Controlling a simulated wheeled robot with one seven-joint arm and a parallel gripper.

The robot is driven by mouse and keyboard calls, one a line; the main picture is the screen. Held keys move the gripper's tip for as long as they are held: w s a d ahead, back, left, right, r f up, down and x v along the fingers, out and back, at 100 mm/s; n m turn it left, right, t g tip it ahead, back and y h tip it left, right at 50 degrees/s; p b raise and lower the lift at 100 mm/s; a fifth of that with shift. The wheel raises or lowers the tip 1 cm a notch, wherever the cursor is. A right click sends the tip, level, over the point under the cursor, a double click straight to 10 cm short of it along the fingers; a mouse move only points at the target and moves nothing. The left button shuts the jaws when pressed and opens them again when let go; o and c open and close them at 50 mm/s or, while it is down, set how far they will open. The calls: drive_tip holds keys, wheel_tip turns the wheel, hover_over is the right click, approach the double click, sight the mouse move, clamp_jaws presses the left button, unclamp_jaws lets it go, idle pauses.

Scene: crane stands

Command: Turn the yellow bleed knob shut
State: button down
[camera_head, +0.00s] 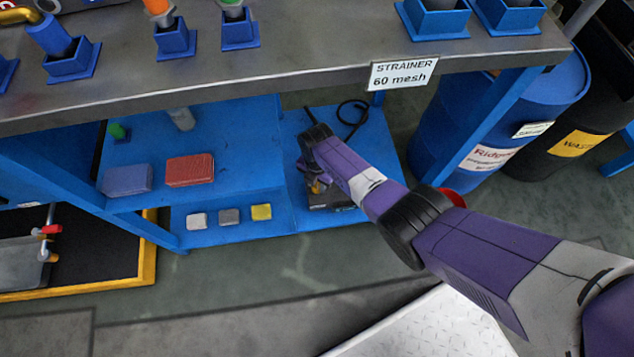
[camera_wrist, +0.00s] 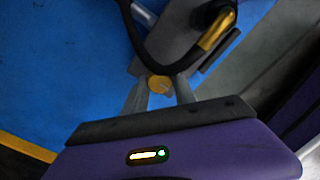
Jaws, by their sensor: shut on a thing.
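The yellow bleed knob (camera_wrist: 159,84) is small and round, in the upper middle of the wrist view. My gripper (camera_wrist: 160,92) has its two fingers closed around the knob, one on each side. In the head view my gripper (camera_head: 318,184) reaches down to the lower blue shelf, beside a dark device (camera_head: 340,203) that my arm partly covers. The knob's turn position cannot be read. In the wrist view a black hose (camera_wrist: 160,60) curves just past the knob, near a brass-coloured fitting (camera_wrist: 215,30).
A steel bench top (camera_head: 280,60) overhangs the shelf, with a blue leg (camera_head: 490,125) on the right. Red (camera_head: 190,170) and blue (camera_head: 127,179) blocks and several small pads lie on the shelves to the left. A blue drum (camera_head: 440,130) stands to the right.

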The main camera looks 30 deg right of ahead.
sight(317, 184)
drive_tip(key=shift+n, duration=0.3)
idle(0.4)
drive_tip(key=c, duration=1)
unclamp_jaws()
wheel_tip(317, 184, up, 8)
drive_tip(key=p, duration=0.5)
drive_tip(key=shift+f, duration=0.1)
